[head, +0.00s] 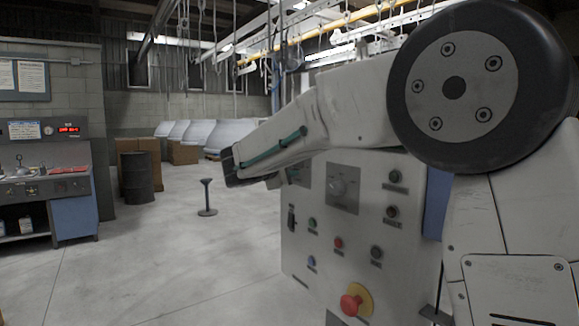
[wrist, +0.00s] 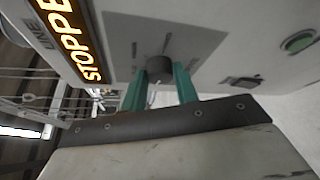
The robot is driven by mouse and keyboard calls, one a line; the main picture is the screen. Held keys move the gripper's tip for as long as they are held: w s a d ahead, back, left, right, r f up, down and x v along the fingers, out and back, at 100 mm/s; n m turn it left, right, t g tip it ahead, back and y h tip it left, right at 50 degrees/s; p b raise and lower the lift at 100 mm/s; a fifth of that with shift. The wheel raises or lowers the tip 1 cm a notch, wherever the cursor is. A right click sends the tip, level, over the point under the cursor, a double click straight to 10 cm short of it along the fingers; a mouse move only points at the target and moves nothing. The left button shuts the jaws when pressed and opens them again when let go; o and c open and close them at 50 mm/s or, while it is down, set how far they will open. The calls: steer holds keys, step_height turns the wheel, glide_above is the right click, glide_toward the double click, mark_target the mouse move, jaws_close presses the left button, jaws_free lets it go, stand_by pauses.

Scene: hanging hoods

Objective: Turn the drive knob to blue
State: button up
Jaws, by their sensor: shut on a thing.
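The knob (wrist: 158,69) is dark and round, on a grey plate with tick marks, in the wrist view. My gripper (wrist: 158,78) has its two green fingers on either side of it, shut on it. The knob's marks are too blurred to read, and I make out no blue beside it. In the head view my forearm reaches left across the control box (head: 405,275), and the fingers are mostly hidden there.
An amber display (wrist: 75,35) reads "STOPPE", cut off by the frame. A green button (wrist: 298,41) and a dark switch (wrist: 242,82) lie right of the knob. A red mushroom button (head: 351,304) sits low on the box. Open floor lies left, with a post (head: 206,198).

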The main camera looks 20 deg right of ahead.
steer(key=shift+f+m+t+h, duration=0.2)
steer(key=shift+m+t+h, duration=0.3)
steer(key=shift+m, duration=1.05)
steer(key=shift+f+m+t+h, duration=0.25)
steer(key=shift+m+h, duration=0.45)
steer(key=shift+m, duration=0.9)
steer(key=shift+f+m+t+h, duration=0.15)
steer(key=shift+m+t+h, duration=0.4)
steer(key=shift+m, duration=1)
steer(key=o, duration=1)
steer(key=shift+c, duration=0.2)
steer(key=v, duration=0.7)
steer(key=shift+s+a, duration=0.2)
steer(key=shift+a, duration=0.15)
steer(key=shift+f, duration=0.1)
